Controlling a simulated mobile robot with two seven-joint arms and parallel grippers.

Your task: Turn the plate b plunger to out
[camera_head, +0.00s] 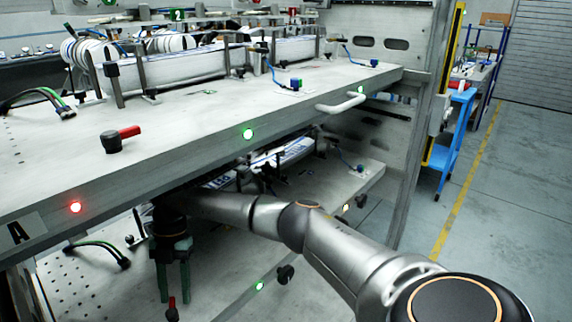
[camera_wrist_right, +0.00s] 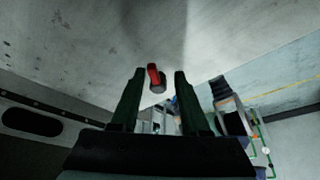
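On the lower plate, a red-handled plunger (camera_head: 172,309) shows at the bottom edge of the head view, partly cut off. In the right wrist view the red handle (camera_wrist_right: 153,76) and its dark knob appear between the two fingertips, nearer the left one. My right gripper (camera_head: 175,292) points down over the lower plate, its green fingers apart and empty. Both fingers (camera_wrist_right: 160,74) show open in the wrist view; I cannot tell how far off the handle is. No letter shows on the lower plate. My left gripper is not in view.
The upper plate (camera_head: 75,165), labelled A, overhangs my right arm and carries its own red-handled plunger (camera_head: 120,138). A black knob (camera_head: 285,273) sits on the lower plate's front edge. Green-black cables (camera_head: 100,250) lie at the left. The floor at right is clear.

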